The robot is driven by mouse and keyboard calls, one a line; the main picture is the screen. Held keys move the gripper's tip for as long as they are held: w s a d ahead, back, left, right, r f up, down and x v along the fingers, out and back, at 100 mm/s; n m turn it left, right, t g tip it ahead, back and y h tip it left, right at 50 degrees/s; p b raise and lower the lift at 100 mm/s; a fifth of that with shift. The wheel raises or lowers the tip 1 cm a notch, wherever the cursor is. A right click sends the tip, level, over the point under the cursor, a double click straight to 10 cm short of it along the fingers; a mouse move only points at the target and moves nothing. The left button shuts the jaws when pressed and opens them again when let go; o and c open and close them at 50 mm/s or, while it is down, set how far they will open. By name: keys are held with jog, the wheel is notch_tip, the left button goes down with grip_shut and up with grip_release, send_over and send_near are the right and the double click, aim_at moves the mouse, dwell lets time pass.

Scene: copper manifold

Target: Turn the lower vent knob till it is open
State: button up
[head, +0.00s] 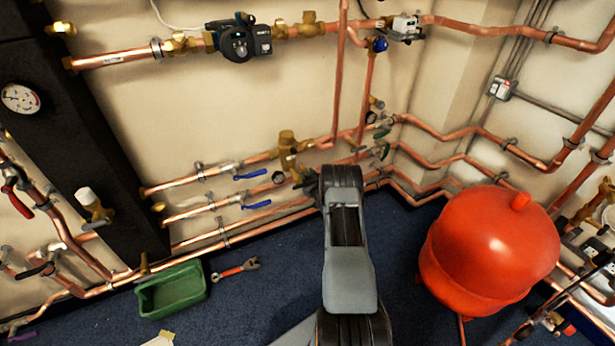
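Copper pipes with brass fittings run along the wall. My arm reaches up the middle of the head view, and its dark end joint covers part of the lower pipes. A white-capped brass fitting (87,196) stands at the left. I cannot tell which of these is the lower vent knob, or whether it is open.
A red tank (490,250) stands close at the right. A green tray (172,291) and a red-handled wrench (236,268) lie on the dark blue floor. Blue-handled valves (252,174) sit on the lower pipes. A pump (240,38) and gauge (20,98) are higher up.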

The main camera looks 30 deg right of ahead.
jog(key=c, duration=0.5)
jog(key=shift+f+n+b, duration=0.1)
jog(key=shift+n+b, duration=0.3)
jog(key=shift+f+n+b, duration=0.1)
jog(key=shift+n+b, duration=0.5)
jog(key=shift+b, duration=0.05)
jog(key=n+b, duration=0.3)
jog(key=shift+n, duration=0.3)
jog(key=n+b, duration=0.5)
jog(key=n, duration=0.1)
jog(key=shift+b, duration=0.4)
jog(key=n+b, duration=0.1)
jog(key=n, duration=0.4)
jog(key=shift+n, duration=0.3)
jog(key=n, duration=0.6)
jog(key=shift+n, duration=0.3)
